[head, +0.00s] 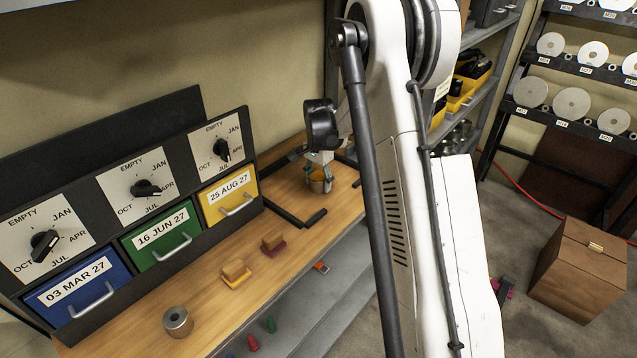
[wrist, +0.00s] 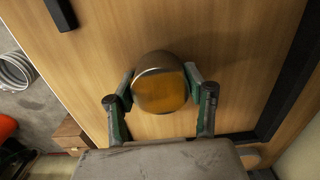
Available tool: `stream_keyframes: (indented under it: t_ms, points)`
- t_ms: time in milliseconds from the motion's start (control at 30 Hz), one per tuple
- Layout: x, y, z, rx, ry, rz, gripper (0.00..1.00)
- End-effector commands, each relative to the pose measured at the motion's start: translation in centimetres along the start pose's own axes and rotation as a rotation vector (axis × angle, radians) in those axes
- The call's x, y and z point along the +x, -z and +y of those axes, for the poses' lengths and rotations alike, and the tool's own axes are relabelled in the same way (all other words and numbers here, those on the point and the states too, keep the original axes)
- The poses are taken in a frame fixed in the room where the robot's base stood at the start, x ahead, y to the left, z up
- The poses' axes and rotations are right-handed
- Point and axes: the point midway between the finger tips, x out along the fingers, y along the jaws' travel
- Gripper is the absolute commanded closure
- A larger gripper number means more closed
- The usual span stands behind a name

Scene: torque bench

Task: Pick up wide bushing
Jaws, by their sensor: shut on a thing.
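My gripper (head: 319,180) is over the far part of the wooden bench, pointing down. In the wrist view its two fingers (wrist: 160,100) are closed on opposite sides of a rounded, shiny brass-coloured piece (wrist: 160,88). That piece shows small between the fingers in the head view (head: 317,187). No bore is visible in it, and I cannot tell whether it rests on the bench or hangs just above. A grey metal bushing with a dark central hole (head: 178,321) stands upright on the near left of the bench, apart from my gripper.
Black bars (head: 300,218) frame the bench area around my gripper. Two small blocks on coloured bases, one yellow (head: 236,273) and one dark red (head: 273,244), lie between it and the grey bushing. Blue, green and yellow drawers (head: 231,198) with dials line the back left.

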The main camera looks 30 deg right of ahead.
Motion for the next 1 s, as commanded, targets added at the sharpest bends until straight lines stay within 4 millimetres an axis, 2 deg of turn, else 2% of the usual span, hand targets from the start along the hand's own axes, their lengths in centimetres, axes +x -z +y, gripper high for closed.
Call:
stream_keyframes:
  t_ms: [67,467,1000]
  points:
    - [0.0,0.0,0.0,0.000,0.000,0.000,1.00]
    - [-0.7,0.0,0.0,0.000,0.000,0.000,1.00]
    - [-8.6,0.0,0.0,0.000,0.000,0.000,1.00]
